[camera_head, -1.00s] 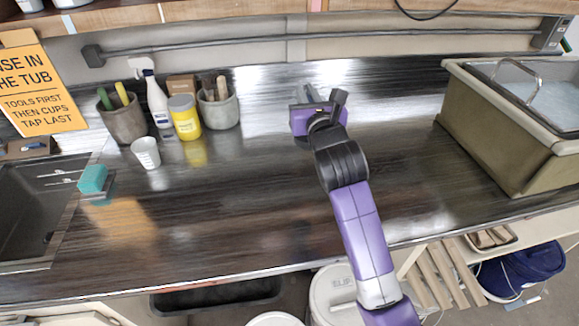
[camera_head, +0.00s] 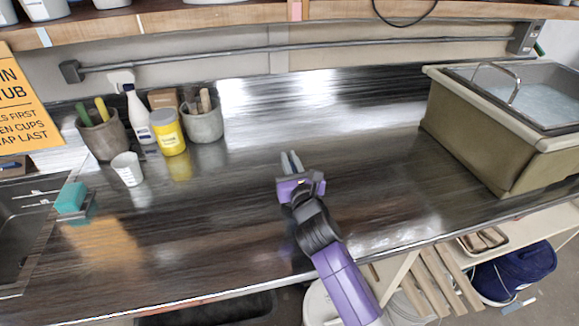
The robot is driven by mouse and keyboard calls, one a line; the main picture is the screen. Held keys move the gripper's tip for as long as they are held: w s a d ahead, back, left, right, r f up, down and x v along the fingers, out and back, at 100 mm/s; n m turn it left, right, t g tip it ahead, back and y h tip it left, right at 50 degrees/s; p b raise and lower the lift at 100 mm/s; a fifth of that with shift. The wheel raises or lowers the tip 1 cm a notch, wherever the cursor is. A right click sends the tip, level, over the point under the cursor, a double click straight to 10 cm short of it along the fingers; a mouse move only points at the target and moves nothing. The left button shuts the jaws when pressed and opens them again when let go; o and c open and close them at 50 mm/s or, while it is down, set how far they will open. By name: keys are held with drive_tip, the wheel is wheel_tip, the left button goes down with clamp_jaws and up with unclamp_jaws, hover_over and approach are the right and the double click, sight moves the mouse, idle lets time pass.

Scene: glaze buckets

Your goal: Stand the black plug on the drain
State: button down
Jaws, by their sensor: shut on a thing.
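My gripper (camera_head: 291,163) is over the middle of the dark counter, its grey fingers pointing away toward the back wall. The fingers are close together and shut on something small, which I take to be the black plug. The plug itself is hard to make out against the dark, glossy counter, and I see no other black plug on the counter. The sink (camera_head: 35,218) is at the left edge, partly cut off by the frame. I cannot make out the drain clearly inside it.
At the back left stand tool crocks (camera_head: 203,122), a spray bottle (camera_head: 137,108), a yellow jar (camera_head: 168,132) and a white cup (camera_head: 128,169). A teal sponge (camera_head: 71,197) sits by the sink. A large tub (camera_head: 470,150) stands right. The counter between is clear.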

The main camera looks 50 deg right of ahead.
drive_tip(key=shift+f, duration=0.55)
drive_tip(key=shift+f, duration=0.15)
drive_tip(key=c, duration=1.5)
unclamp_jaws()
drive_tip(key=shift+r, duration=0.25)
drive_tip(key=shift+s+a+f, duration=0.15)
drive_tip(key=shift+s+a, duration=0.1)
drive_tip(key=b+v, duration=0.1)
drive_tip(key=v, duration=1)
drive_tip(key=shift+s+a+b, duration=0.15)
drive_tip(key=shift+b, duration=0.2)
